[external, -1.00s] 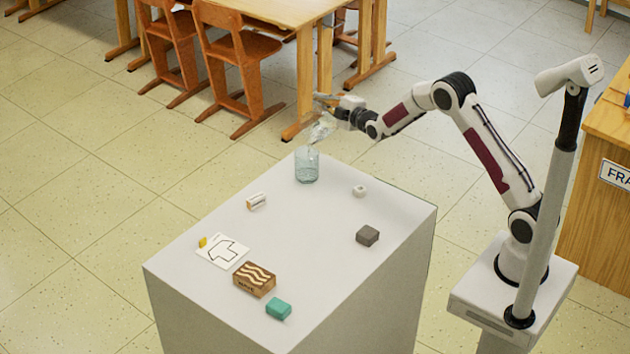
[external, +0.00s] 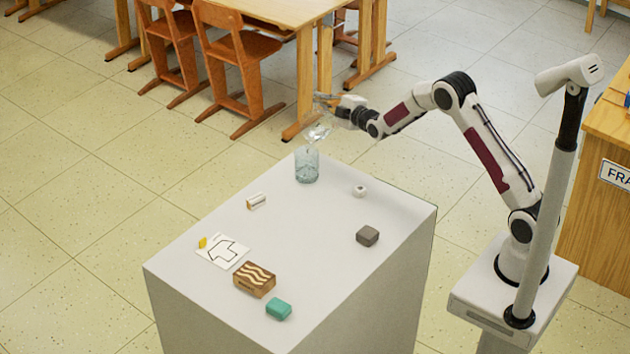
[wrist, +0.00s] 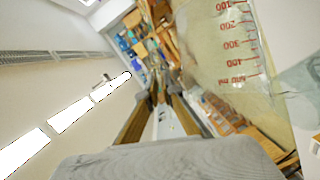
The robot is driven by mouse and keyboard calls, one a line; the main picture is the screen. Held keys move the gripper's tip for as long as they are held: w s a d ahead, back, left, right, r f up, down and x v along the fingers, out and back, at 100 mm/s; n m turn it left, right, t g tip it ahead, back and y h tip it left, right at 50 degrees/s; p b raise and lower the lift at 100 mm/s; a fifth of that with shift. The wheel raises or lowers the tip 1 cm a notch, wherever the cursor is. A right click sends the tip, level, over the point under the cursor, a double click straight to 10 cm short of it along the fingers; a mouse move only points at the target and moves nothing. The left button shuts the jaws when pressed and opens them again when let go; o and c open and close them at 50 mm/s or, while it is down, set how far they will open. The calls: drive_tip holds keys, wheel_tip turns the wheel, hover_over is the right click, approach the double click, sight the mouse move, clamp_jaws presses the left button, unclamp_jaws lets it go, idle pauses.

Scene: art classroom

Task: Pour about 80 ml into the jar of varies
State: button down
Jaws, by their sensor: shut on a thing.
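The jar (external: 307,167) is clear, bluish glass and stands upright at the far corner of the grey table. My gripper (external: 334,108) is above and slightly right of it, shut on a clear beaker (external: 317,131). The beaker is tilted with its lower end over the jar's mouth. In the wrist view the beaker (wrist: 222,45) shows red ml marks, upside down, beside my gripper's fingers (wrist: 158,100). I cannot tell the liquid level in the beaker or the jar, or whether a stream runs between them.
The table (external: 300,230) also holds a white roll (external: 256,201), a small white ring (external: 359,191), a dark grey block (external: 367,236), a drawn card (external: 222,251), a brown wave-marked box (external: 254,279) and a teal block (external: 278,309). Its middle is clear.

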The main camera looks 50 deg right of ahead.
drive_tip(key=shift+w+d+f+m+g+y, duration=0.15)
drive_tip(key=shift+d+f+m+y, duration=0.1)
drive_tip(key=shift+d+f+m, duration=0.25)
drive_tip(key=shift+w+d+f+m+g+y, duration=0.15)
drive_tip(key=shift+d+f+m+y, duration=0.1)
drive_tip(key=shift+d+f+m, duration=0.15)
drive_tip(key=shift+f, duration=0.2)
drive_tip(key=shift+d+f+m+b, duration=0.2)
drive_tip(key=shift+d+m+b, duration=0.05)
drive_tip(key=shift+m+b, duration=0.1)
drive_tip(key=shift+w+d+y, duration=0.1)
drive_tip(key=shift+d+y, duration=0.05)
drive_tip(key=shift+y, duration=0.15)
drive_tip(key=shift+w+d+f+m+g+y+b, duration=0.15)
drive_tip(key=shift+d+m+g+y+b, duration=0.2)
drive_tip(key=shift+m+b, duration=0.2)
idle(0.5)
drive_tip(key=shift+d+f+m+y+b, duration=0.35)
drive_tip(key=shift+d+f+m+b, duration=0.2)
drive_tip(key=shift+d+f, duration=0.3)
drive_tip(key=w+d+f+m+g+y+b, duration=0.1)
drive_tip(key=d+f+m+y+b, duration=0.2)
drive_tip(key=d+f, duration=0.4)
drive_tip(key=shift+d+f+m+b, duration=0.2)
drive_tip(key=shift+f+m+b, duration=0.5)
drive_tip(key=shift+f+m, duration=0.25)
idle(1.2)
